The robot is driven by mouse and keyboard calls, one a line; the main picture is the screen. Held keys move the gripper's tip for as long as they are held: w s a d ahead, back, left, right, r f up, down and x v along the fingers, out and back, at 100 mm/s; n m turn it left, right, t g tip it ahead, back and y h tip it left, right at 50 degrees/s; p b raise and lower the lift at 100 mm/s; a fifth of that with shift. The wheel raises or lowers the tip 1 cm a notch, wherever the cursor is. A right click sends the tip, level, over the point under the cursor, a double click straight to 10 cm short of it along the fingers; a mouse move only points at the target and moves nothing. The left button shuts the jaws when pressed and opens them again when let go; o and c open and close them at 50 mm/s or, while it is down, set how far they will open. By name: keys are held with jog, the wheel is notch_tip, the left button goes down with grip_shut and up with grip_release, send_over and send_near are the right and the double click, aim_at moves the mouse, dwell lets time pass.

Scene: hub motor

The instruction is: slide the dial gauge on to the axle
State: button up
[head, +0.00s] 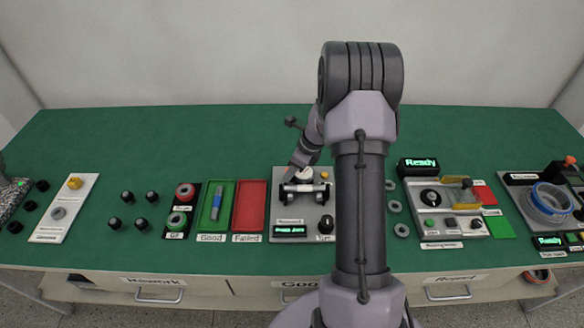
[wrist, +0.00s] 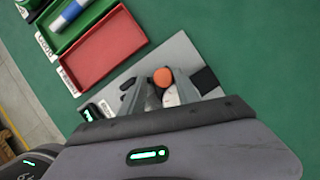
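The dial gauge shows in the head view as a small white round body (head: 305,174) at the measuring station, partly covered by my gripper (head: 300,166). In the wrist view its white face (wrist: 171,97) and an orange-red round cap (wrist: 162,76) lie between the two fingers of my gripper (wrist: 167,90). The fingers stand apart on either side of it. I cannot tell whether they touch it. A grey horizontal shaft-like part (head: 304,189), perhaps the axle, lies just below the gauge on the station plate (head: 281,219). Whether the gauge is around it is hidden.
Left of the station are a red tray (head: 249,205) and a green tray (head: 205,222) holding a blue and white rod (head: 215,207). A black knob (head: 326,225) and a display (head: 291,231) sit at its front. Grey rings (head: 401,230) lie to the right.

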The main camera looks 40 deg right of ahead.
jog(key=shift+o, duration=0.9)
jog(key=shift+a, duration=0.1)
jog(key=shift+r, duration=0.1)
jog(key=shift+r, duration=0.25)
jog(key=p+v, duration=0.5)
jog(key=v, duration=1.2)
jog(key=shift+p, duration=0.3)
jog(key=shift+f, duration=0.1)
